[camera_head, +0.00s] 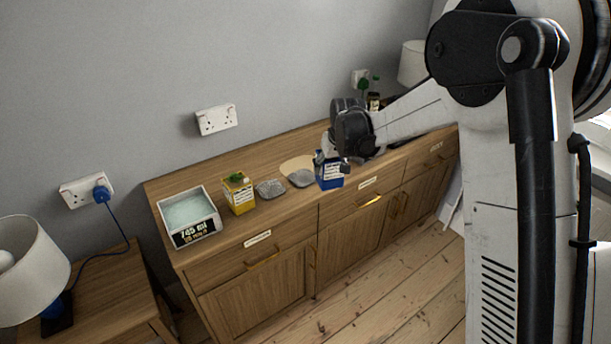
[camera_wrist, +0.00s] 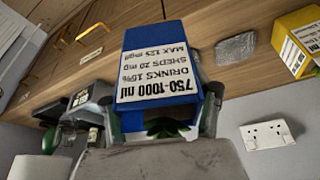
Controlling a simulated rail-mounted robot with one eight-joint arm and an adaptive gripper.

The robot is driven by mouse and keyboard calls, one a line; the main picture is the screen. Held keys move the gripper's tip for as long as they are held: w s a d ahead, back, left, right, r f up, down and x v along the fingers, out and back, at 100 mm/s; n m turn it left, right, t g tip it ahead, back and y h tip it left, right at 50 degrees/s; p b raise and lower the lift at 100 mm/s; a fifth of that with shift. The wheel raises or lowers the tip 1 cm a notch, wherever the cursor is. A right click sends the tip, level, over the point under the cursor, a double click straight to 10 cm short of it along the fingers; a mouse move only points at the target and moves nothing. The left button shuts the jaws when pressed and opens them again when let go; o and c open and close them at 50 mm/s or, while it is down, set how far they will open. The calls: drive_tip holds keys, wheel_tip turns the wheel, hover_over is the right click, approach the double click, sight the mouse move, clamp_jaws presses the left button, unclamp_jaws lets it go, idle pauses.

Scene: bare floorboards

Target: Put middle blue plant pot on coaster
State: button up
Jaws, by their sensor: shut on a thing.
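The blue plant pot (camera_head: 329,176) with a white text label is at the front part of the wooden sideboard, in my gripper (camera_head: 331,160). My gripper is shut on it. In the wrist view the pot (camera_wrist: 156,62) fills the middle between my fingers, with green leaves showing at its opening. Two grey coaster-like squares lie left of the pot in the head view: a nearer one (camera_head: 301,178) and one further left (camera_head: 270,188). One grey square (camera_wrist: 236,48) shows clearly in the wrist view. Whether the pot's base touches the sideboard cannot be told.
A yellow plant pot (camera_head: 238,195) and a white tray (camera_head: 188,235) stand further left on the sideboard (camera_head: 165,186). A pale round mat (camera_head: 293,162) lies behind the grey squares. Bottles (camera_head: 374,98) and a lamp (camera_head: 411,64) are at the right end.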

drive_tip(key=w+a+r+n+y, duration=0.1)
drive_tip(key=w+a+r+n, duration=0.15)
drive_tip(key=a, duration=0.75)
drive_tip(key=w+a+r+n, duration=0.1)
drive_tip(key=w+a, duration=0.3)
drive_tip(key=a, duration=0.5)
drive_tip(key=p, duration=0.2)
hover_over(303, 177)
wheel_tip(303, 177, down, 6)
drive_tip(key=f, duration=0.1)
drive_tip(key=shift+f+g, duration=0.4)
drive_tip(key=shift+f, duration=1.35)
drive_tip(key=o, duration=1.6)
drive_tip(key=shift+f, duration=0.1)
